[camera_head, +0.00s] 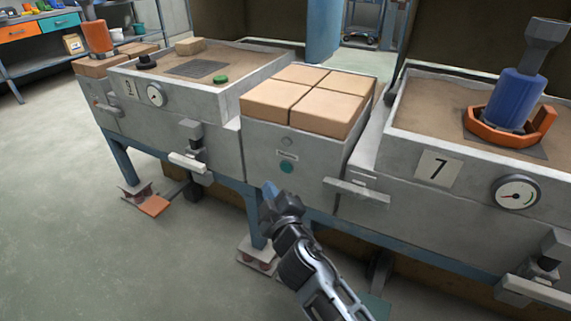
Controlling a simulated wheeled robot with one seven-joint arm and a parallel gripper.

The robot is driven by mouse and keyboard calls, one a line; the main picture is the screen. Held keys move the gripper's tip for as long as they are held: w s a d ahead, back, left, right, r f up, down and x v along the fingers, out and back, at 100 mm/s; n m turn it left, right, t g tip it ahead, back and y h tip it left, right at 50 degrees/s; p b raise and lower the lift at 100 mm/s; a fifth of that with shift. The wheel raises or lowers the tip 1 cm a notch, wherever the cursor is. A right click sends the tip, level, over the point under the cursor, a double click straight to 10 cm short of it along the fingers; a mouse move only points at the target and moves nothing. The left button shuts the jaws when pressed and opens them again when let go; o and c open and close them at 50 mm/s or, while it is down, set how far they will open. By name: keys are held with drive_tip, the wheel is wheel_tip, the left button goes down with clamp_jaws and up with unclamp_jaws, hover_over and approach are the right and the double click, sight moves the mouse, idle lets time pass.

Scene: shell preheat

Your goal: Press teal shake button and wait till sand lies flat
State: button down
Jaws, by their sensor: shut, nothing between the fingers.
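A round teal button (286,167) sits on the grey front panel of the middle unit, below a small label. My gripper (269,189) is shut and empty, its tip just below and left of the button in the picture; I see a gap between them, but cannot judge the depth. The right sand box (395,112) is marked 7 and holds brown sand (435,90). A blue cylinder (513,98) with a grey top stands in an orange cradle (502,137) on a dark plate there. The left sand box (187,101) also holds sand (160,64), looking mostly level.
Tan blocks (305,95) cover the middle unit's top. A handle (357,190) juts from the front right of the button, and a lever (190,160) juts at left. An orange pedal (153,206) lies on the floor. The floor at left is clear.

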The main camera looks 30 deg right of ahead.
drive_tip(key=shift+w+d+p, duration=0.45)
drive_tip(key=shift+w+d, duration=0.35)
drive_tip(key=shift+d, duration=0.25)
drive_tip(key=shift+w+d+p, duration=0.4)
drive_tip(key=shift+w+d, duration=0.35)
drive_tip(key=shift+d, duration=0.25)
drive_tip(key=shift+d, duration=0.15)
idle(0.5)
drive_tip(key=shift+w+d, duration=0.2)
drive_tip(key=shift+w+d+p, duration=0.25)
drive_tip(key=shift+d+p, duration=0.05)
drive_tip(key=shift+d, duration=0.05)
idle(1.0)
drive_tip(key=shift+s+a+b, duration=0.45)
drive_tip(key=shift+s+a, duration=0.05)
drive_tip(key=shift+a, duration=0.2)
drive_tip(key=shift+s+a+b, duration=0.75)
drive_tip(key=shift+a, duration=0.25)
drive_tip(key=shift+s+a+b, duration=0.7)
drive_tip(key=shift+a, duration=0.3)
